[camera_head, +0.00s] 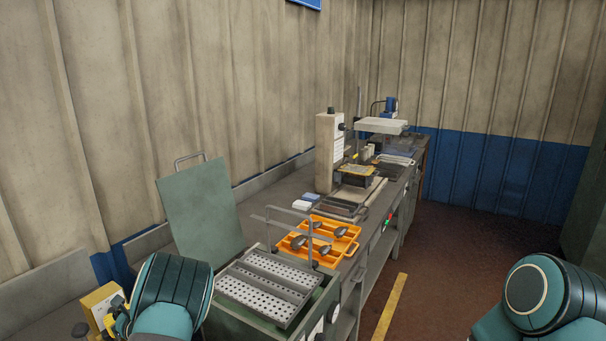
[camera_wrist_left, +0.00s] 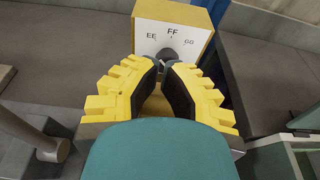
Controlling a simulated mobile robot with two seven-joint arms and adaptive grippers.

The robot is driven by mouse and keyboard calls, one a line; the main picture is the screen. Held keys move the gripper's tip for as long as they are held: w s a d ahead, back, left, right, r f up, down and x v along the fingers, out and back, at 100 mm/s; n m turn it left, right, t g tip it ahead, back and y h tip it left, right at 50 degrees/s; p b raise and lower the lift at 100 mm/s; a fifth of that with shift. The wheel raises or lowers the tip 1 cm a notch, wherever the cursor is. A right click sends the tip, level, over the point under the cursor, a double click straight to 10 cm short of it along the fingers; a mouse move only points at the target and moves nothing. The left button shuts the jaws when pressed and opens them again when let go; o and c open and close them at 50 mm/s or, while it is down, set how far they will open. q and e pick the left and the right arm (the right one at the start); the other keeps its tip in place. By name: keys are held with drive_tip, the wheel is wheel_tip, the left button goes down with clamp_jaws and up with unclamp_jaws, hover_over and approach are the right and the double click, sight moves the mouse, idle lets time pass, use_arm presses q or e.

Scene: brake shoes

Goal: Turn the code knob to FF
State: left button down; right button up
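The code box (camera_wrist_left: 207,45) has a white face and yellow sides. Its dial reads EE at left, FF at the top and GG at right. The dark code knob (camera_wrist_left: 168,54) sits below FF; which label it points at cannot be told. My left gripper (camera_wrist_left: 164,63) has its yellow fingers closed in on the knob, a tip on each side. In the head view the code box (camera_head: 101,300) is at lower left, and my left gripper (camera_head: 119,314) is at it, partly hidden by my arm. My right gripper is out of view.
A green case (camera_head: 258,314) with perforated metal trays and a raised lid (camera_head: 200,212) stands right of my left arm. Orange trays (camera_head: 339,236) with dark parts and a press (camera_head: 329,152) are farther along the bench. A grey cylindrical part (camera_wrist_left: 45,148) lies left of the gripper.

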sight(107, 308)
use_arm(q)
drive_tip(key=shift+r+b+x, duration=0.25)
drive_tip(key=shift+b+x, duration=0.05)
drive_tip(key=shift+x, duration=0.7)
drive_tip(key=shift+r+b+x, duration=0.2)
drive_tip(key=shift+b+x, duration=0.05)
drive_tip(key=shift+x, duration=0.75)
drive_tip(key=shift+a, duration=0.15)
drive_tip(key=shift+f, duration=0.5)
drive_tip(key=shift+w+d+b, duration=0.2)
drive_tip(key=shift+d+b, duration=0.1)
